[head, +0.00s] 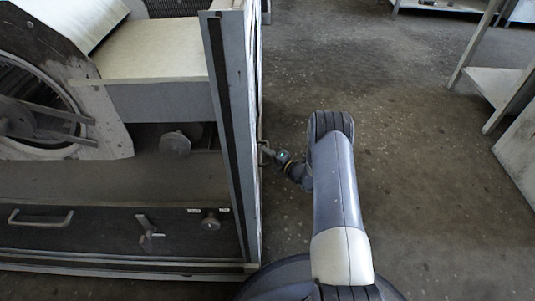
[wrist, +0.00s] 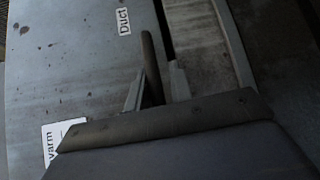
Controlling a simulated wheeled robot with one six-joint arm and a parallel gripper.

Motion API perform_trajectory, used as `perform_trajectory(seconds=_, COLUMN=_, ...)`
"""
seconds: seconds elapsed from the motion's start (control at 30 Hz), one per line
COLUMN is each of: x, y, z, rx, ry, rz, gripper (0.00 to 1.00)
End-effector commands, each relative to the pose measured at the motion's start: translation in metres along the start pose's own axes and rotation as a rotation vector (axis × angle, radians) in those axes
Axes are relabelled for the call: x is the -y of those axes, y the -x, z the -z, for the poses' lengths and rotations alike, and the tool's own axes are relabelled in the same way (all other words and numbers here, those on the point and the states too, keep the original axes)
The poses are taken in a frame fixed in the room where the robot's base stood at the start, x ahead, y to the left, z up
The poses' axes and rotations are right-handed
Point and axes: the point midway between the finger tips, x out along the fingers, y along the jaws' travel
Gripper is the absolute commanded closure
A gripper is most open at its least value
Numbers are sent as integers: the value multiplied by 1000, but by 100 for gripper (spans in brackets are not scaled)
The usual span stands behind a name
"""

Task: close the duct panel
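The duct panel (wrist: 85,70) shows in the wrist view as a worn light-grey sheet with a "Duct" label. A dark bar handle (wrist: 152,70) stands out near its right edge. In the head view its face is turned away, on the right side of the housing (head: 229,120). My gripper (head: 266,151) is at that side, at handle height. In the wrist view the fingers of my gripper (wrist: 157,88) show on both sides of the handle. Whether they press on it is not clear. A dark gap runs to the right of the panel's edge.
The housing's front is open, with a round fan opening (head: 35,105) and a drawer-like base with a handle (head: 40,217). A "warm" label (wrist: 55,142) is at lower left in the wrist view. Pale shelving (head: 497,85) stands at the right. The floor (head: 390,110) between is clear.

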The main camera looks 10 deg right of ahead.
Motion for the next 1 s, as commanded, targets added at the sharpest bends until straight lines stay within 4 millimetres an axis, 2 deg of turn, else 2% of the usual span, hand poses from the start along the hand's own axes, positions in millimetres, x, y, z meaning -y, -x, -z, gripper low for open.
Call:
perform_trajectory(seconds=0.03, x=2, y=1, z=0, rx=2, ry=-2, rz=4, gripper=78)
perform_trajectory(seconds=0.2, x=1, y=0, z=0, rx=0, ry=-2, rz=1, gripper=66)
perform_trajectory(seconds=0.43, x=0, y=1, z=0, rx=-1, ry=-1, rz=-1, gripper=66)
perform_trajectory(seconds=0.53, x=-1, y=8, z=0, rx=0, ry=-3, rz=0, gripper=66)
perform_trajectory(seconds=1.0, x=-1, y=93, z=-1, rx=3, ry=-4, rz=2, gripper=66)
